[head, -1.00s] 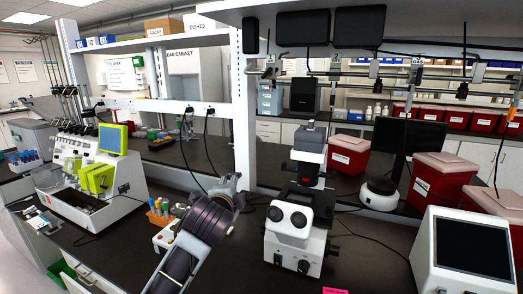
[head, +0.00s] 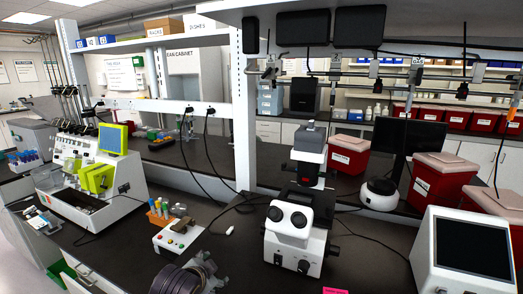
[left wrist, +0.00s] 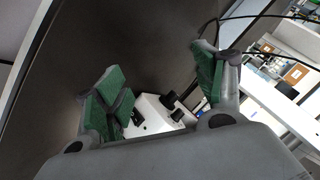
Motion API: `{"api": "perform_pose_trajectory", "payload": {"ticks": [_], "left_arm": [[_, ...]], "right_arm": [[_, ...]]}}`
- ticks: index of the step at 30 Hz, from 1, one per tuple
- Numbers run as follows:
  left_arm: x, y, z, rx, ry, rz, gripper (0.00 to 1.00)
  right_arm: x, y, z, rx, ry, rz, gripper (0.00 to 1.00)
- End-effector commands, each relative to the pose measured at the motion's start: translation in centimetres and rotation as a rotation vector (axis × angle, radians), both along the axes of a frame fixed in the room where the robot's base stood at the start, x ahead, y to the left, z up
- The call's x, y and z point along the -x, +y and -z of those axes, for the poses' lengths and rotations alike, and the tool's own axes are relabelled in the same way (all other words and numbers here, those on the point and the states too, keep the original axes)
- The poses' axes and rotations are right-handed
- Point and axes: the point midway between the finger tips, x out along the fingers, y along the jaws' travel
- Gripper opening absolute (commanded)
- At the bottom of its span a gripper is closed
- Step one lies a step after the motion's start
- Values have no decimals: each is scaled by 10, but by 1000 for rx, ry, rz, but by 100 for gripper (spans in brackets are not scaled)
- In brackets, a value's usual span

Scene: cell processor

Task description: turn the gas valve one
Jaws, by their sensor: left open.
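Several small valve-like fittings (head: 270,72) sit along the metal rail under the upper shelf in the head view. Another (head: 416,74) is further right. Their tags are too small to read, so I cannot tell which is gas valve one. My left gripper (head: 212,282) is low at the bottom of the head view, in front of the bench and well away from the rail. Its tips are hard to make out there. In the left wrist view its two green-padded fingers (left wrist: 160,68) are spread apart with nothing between them. My right gripper is out of view.
A white microscope (head: 288,235) stands right of my left gripper. A white button box (head: 168,240) and a machine with green parts (head: 85,185) are left. Red bins (head: 435,180) and a screen box (head: 465,250) are at right. A white post (head: 243,120) rises mid-bench.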

Motion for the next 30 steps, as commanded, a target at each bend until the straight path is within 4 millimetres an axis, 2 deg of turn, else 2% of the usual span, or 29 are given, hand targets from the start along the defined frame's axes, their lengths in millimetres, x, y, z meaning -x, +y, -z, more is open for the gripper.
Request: {"api": "perform_pose_trajectory", "payload": {"ticks": [6, 18, 24, 30], "left_arm": [[36, 15, 39, 87, 110, -101, 70], [108, 43, 96, 217, 299, -309, 70], [146, 56, 118, 265, 386, -416, 70], [172, 65, 131, 294, 441, -492, 70]], "right_arm": [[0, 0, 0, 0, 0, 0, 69], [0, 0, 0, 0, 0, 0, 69], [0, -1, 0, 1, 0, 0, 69], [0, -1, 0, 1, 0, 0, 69]]}}
